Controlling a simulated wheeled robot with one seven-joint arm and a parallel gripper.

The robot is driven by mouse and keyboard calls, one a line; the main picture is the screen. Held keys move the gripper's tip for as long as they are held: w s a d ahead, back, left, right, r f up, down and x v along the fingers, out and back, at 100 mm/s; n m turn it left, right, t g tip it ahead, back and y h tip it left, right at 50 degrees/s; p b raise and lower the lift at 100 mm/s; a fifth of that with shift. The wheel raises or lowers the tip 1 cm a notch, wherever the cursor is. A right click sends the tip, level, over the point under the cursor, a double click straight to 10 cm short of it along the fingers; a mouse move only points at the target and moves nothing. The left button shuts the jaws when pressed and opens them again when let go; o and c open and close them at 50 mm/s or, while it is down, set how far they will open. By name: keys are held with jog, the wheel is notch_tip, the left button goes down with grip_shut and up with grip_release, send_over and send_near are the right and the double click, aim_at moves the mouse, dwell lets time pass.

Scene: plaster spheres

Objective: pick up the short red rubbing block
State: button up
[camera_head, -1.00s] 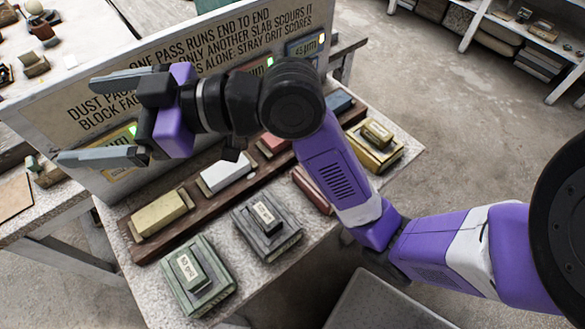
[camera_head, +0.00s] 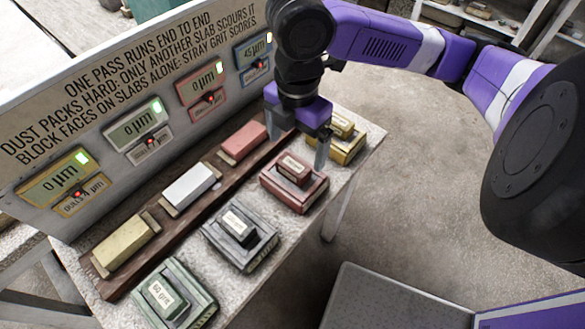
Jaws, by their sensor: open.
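A short red block (camera_head: 293,169) with a pale label lies on top of a wider, layered red slab (camera_head: 292,190) on the stone-topped table. Another red block (camera_head: 243,141) sits in the dark wooden rail behind it, to the left. My gripper (camera_head: 298,138) points down, open and empty, just behind and above the labelled red block, apart from it. The right finger is near the red slab's back right side. The gripper and wrist hide part of the rail behind them.
Grey (camera_head: 239,238), green (camera_head: 175,294) and yellow (camera_head: 347,140) slabs bear small blocks. White (camera_head: 190,186) and yellow (camera_head: 127,240) blocks sit in the rail. A text panel (camera_head: 110,110) with displays stands behind. Open floor (camera_head: 420,210) lies right.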

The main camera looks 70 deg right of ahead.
aim_at(293, 165)
jog(key=f, duration=0.7)
jog(key=shift+w+f, duration=0.2)
jog(key=shift+w, duration=0.15)
jog(key=c, duration=1.7)
jog(key=shift+c, duration=0.2)
jog(key=shift+r, duration=0.15)
notch_tip(293, 165, up, 20)
jog(key=p, duration=0.1)
jog(key=shift+p, duration=0.4)
jog(key=o, duration=0.8)
jog(key=c, duration=0.3)
jog(key=shift+a, duration=0.1)
